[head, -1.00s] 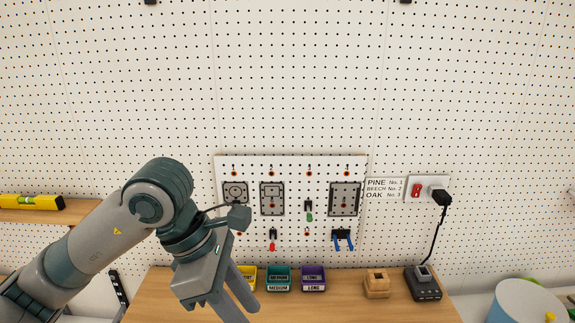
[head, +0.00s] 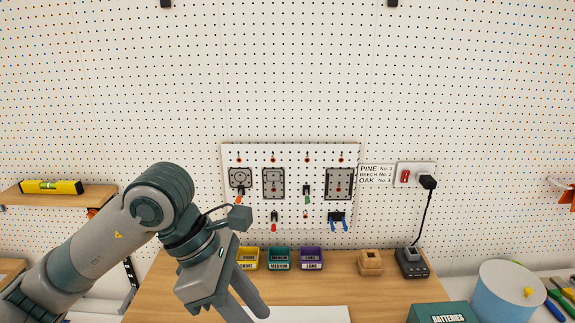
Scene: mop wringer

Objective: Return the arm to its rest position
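My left arm comes in from the left in the head view, and its gripper (head: 244,304) points down over the left part of the wooden workbench (head: 180,278). Two fingers show, but their tips run to the bottom edge and I cannot tell how far apart they are. I see nothing held between them. My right arm and gripper are not in view.
A tool panel (head: 290,160) hangs on the pegboard wall. Yellow (head: 247,258), teal (head: 279,259) and purple (head: 311,259) bins, a wooden block (head: 370,262) and a charger (head: 411,262) stand at the bench's back. A batteries box (head: 442,312) and blue cylinder (head: 503,290) are at right.

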